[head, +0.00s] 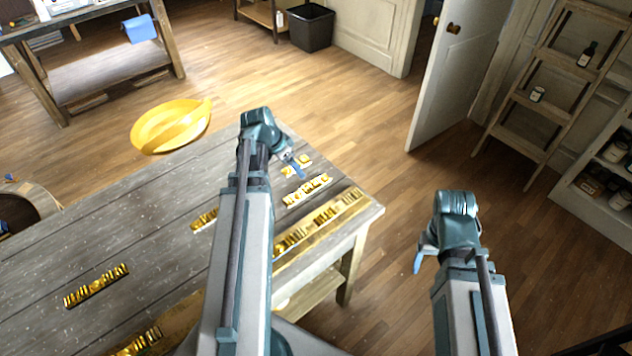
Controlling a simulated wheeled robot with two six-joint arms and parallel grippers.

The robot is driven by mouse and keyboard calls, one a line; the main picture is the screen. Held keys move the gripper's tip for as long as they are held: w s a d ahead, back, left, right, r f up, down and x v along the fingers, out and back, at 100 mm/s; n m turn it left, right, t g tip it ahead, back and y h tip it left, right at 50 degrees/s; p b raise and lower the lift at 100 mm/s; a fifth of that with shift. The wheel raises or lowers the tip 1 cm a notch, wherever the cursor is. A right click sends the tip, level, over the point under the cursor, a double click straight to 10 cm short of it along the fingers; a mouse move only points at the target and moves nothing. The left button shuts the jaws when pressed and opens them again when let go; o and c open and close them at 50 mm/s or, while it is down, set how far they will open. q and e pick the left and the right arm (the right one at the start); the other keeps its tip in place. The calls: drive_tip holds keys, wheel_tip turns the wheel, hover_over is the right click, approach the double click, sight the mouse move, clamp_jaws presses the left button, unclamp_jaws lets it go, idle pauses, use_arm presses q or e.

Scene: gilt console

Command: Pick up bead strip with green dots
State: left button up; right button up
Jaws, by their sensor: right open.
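Several gilt bead strips lie on the grey wooden table (150,245). One strip (97,286) is at the left, and a short one (204,220) is partly behind my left arm. Another strip (307,190) and a smaller gilt piece (300,164) lie near the far right corner. No green dots can be made out on any of them. My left gripper (293,160) is above the table beside these far pieces; its jaw opening is unclear. My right gripper (419,261) is open, off the table's right side over the floor, seen partly behind its wrist.
A gilt band with raised ornament (340,208) runs along the table's near edge. A yellow basin (170,126) is on the floor beyond the table. A ladder shelf (545,95) and an open door (455,75) stand at the right.

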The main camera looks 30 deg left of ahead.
use_arm(q)
drive_tip(key=b, duration=0.8)
hover_over(308, 186)
drive_tip(key=s+a, duration=0.1)
drive_tip(key=s, duration=0.1)
drive_tip(key=f, duration=0.7)
drive_tip(key=shift+s+f, duration=0.2)
drive_tip(key=shift+f, duration=0.1)
drive_tip(key=shift+w+f, duration=0.15)
drive_tip(key=shift+f, duration=0.05)
drive_tip(key=b+x, duration=0.5)
drive_tip(key=shift+f, duration=0.15)
clamp_jaws()
